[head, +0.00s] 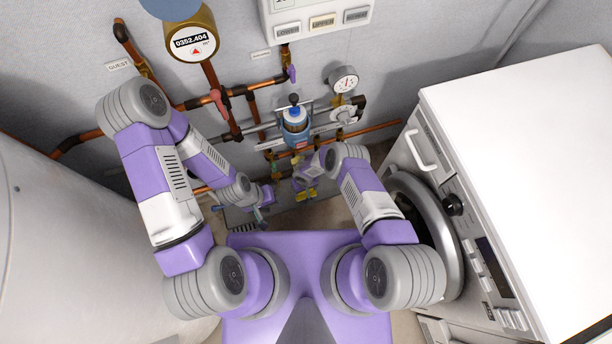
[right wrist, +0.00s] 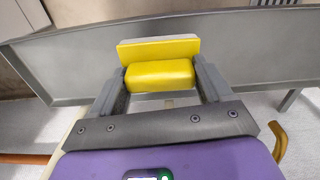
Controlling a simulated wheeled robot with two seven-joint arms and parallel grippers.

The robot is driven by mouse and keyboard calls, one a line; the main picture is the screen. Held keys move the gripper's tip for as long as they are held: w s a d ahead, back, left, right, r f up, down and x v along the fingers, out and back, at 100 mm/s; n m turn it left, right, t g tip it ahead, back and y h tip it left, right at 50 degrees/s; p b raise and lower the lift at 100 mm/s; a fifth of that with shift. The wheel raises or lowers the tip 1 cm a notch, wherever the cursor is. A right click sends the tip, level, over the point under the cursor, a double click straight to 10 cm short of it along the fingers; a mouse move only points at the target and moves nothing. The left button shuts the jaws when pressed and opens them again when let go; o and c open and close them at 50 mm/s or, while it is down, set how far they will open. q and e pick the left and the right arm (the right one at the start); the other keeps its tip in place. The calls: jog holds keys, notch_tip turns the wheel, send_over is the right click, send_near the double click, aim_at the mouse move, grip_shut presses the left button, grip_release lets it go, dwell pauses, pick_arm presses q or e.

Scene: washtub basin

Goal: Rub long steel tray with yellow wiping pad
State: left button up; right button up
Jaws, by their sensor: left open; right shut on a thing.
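The yellow wiping pad (right wrist: 160,74) is between the two grey fingers of my right gripper (right wrist: 160,80), which is shut on it. A flat yellow piece with a pale edge stands behind the pad's thicker block. The long steel tray (right wrist: 260,58) is a grey rimmed surface stretching across the right wrist view behind the pad. I cannot tell whether the pad touches it. My left gripper (head: 263,207) is open and apart, to the left.
A white washing machine (head: 520,150) stands close on the right. A large pale tank (head: 70,240) fills the left side.

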jog(key=shift+r+p, duration=1.4)
jog(key=shift+r, duration=0.6)
jog(key=shift+f, duration=0.1)
